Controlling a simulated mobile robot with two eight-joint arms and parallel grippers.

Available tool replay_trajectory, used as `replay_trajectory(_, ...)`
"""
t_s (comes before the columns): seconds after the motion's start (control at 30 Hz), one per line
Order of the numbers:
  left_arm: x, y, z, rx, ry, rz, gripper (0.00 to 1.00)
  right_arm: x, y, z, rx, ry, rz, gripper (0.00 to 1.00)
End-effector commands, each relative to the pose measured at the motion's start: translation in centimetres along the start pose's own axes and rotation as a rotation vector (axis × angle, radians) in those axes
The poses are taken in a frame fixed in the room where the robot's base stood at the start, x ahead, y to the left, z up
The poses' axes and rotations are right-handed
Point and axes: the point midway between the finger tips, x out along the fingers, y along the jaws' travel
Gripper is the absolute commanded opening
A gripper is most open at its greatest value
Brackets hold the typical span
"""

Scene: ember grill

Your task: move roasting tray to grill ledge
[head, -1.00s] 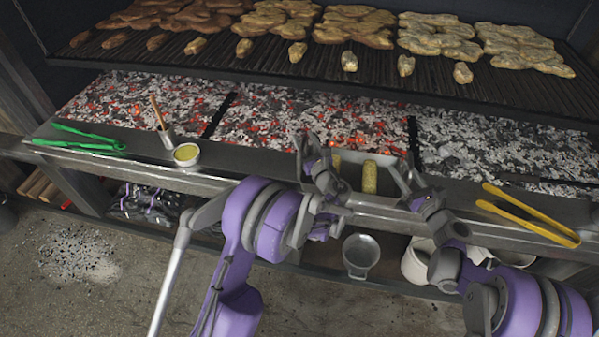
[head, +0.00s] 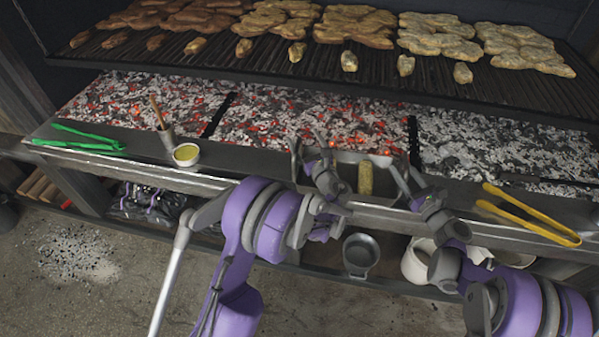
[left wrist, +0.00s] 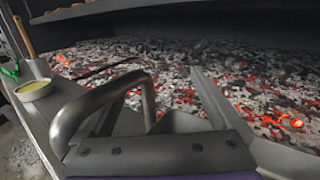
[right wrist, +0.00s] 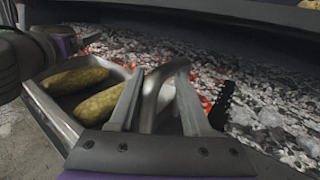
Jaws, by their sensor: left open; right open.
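The metal roasting tray (head: 345,156) is at the front ledge (head: 240,172) in the head view, between my two grippers. It holds corn cobs; one cob (head: 365,180) shows there and two (right wrist: 85,78) show in the right wrist view. My left gripper (head: 322,150) is open by the tray's left end. A curved metal handle (left wrist: 98,97) crosses its jaws in the left wrist view. My right gripper (head: 408,175) is open at the tray's right end. The other handle (right wrist: 160,82) stands between its fingers. Whether either handle is touched, I cannot tell.
Glowing embers (head: 270,125) lie behind the ledge, under a rack (head: 330,67) of food. Green tongs (head: 80,140), a cup with a brush (head: 166,135) and a yellow-filled bowl (head: 187,155) stand left. Yellow tongs (head: 535,218) lie right. A metal pan (head: 361,253) is below.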

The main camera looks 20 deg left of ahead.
Motion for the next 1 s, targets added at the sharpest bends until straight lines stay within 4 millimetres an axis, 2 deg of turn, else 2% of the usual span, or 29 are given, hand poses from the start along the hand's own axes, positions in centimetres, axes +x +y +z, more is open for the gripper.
replay_trajectory(0.17,-2.5,-0.1,0.0,-0.001,0.001,-0.003,0.99,0.0,0.0,0.1,0.0,-0.001,-0.001,0.5)
replay_trajectory(0.4,-7.8,-0.1,0.0,-0.001,0.001,-0.004,0.99,0.0,0.0,0.1,0.001,-0.001,0.0,0.5)
replay_trajectory(0.6,-10.8,-0.1,0.0,-0.001,0.001,-0.003,0.99,0.0,0.0,0.1,0.001,-0.001,0.0,0.5)
replay_trajectory(0.77,-11.7,-0.1,0.0,0.0,0.001,-0.002,0.99,0.0,0.0,0.1,0.001,-0.001,0.0,0.5)
replay_trajectory(1.0,-11.8,0.0,0.0,0.0,0.001,-0.001,0.99,0.0,0.0,0.1,0.0,-0.001,0.0,0.5)
